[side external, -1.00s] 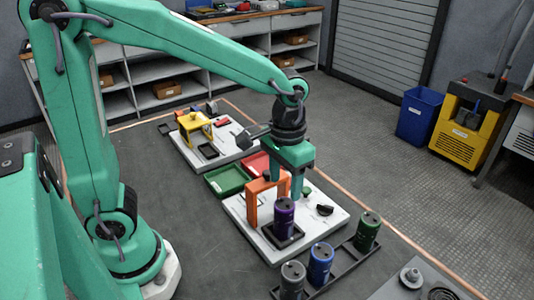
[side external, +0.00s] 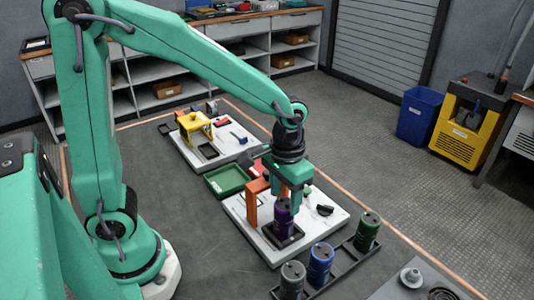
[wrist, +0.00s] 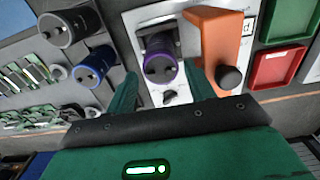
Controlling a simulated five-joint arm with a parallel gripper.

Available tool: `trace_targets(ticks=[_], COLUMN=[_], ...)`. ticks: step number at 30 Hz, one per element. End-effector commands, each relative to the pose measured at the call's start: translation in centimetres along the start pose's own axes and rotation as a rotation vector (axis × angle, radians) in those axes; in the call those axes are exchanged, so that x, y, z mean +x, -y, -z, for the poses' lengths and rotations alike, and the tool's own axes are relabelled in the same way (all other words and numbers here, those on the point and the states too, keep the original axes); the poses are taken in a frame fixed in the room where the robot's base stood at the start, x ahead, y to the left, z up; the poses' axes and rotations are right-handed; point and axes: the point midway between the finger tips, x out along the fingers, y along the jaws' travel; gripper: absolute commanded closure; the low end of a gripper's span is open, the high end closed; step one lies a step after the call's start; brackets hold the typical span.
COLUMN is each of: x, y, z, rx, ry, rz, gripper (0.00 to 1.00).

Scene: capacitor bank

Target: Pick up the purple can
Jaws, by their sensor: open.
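The purple can (side external: 283,218) stands upright in a dark square holder on the near white board (side external: 262,247). In the wrist view the purple can (wrist: 161,62) shows between the two green fingers and just past their tips. My gripper (side external: 289,192) is open and empty above the can, close to its top. The fingers (wrist: 160,85) also show in the wrist view, spread apart on either side of the can's line. I cannot tell whether the tips overlap the can's top.
An orange arch (side external: 253,203) stands close beside the can. Blue (side external: 320,262), grey (side external: 292,279) and green (side external: 367,230) cans stand in a dark rack in front. Green (side external: 228,180) and red trays lie behind. The grey table at left is clear.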

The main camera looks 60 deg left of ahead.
Motion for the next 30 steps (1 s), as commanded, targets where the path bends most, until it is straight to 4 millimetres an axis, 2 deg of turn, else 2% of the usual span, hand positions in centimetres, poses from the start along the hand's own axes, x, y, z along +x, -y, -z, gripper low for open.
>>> trace_targets(ticks=[3,9,26,30], x=[1.6,3.3,3.5,3.5], y=[0.1,0.1,0.1,0.1], z=[0.0,0.1,0.1,0.1], rx=[-0.001,0.000,0.000,0.000], ry=[0.005,0.002,0.000,0.000], rz=[0.001,0.001,0.000,0.000], gripper=[0.46,0.46,0.46,0.74])
